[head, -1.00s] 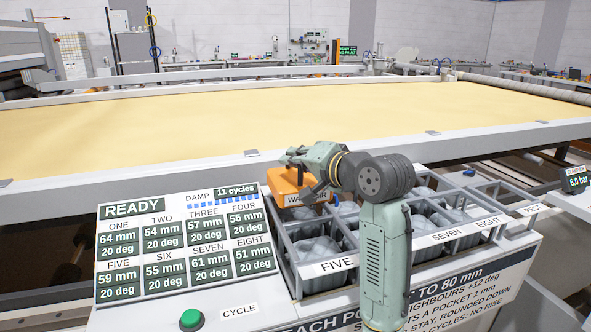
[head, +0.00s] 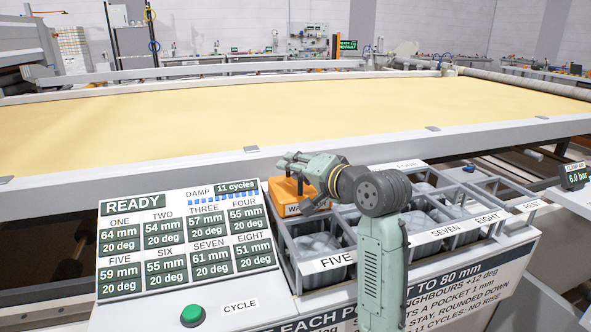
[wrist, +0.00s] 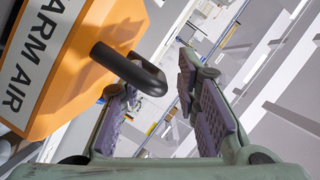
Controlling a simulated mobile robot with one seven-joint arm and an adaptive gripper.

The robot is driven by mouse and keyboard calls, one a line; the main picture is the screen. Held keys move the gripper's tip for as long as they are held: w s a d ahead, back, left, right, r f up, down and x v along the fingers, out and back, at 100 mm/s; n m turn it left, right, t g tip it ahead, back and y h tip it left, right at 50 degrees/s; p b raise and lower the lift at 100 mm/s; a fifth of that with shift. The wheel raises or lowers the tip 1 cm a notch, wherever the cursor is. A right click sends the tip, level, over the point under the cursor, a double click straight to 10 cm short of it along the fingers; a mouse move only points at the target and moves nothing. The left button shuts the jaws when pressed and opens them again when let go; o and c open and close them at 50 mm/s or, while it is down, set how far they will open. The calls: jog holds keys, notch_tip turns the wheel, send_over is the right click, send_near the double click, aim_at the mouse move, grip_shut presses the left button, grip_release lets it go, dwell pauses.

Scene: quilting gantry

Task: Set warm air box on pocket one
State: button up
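The orange warm air box (head: 284,190) sits over the back-left pocket of the rack (head: 297,262), behind the pocket labelled FIVE. Its label is partly hidden by my gripper (head: 298,183). In the wrist view the box (wrist: 75,75) fills the left side, with WARM AIR on a white label and a dark handle (wrist: 128,68) reaching toward my fingers. My gripper (wrist: 160,98) is open, its purple-padded fingers well apart, with the handle close to the left finger. Whether the box is fully seated is hidden, as is any pocket one label.
The display panel (head: 183,240) stands left of the rack and reads READY, with ONE at 64 mm. A green button (head: 193,316) is below it. The rack's other pockets hold grey lumpy material. A wide yellow quilting bed (head: 270,115) lies behind.

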jog(key=b+v, duration=0.2)
jog(key=v, duration=1)
jog(key=shift+a, duration=0.1)
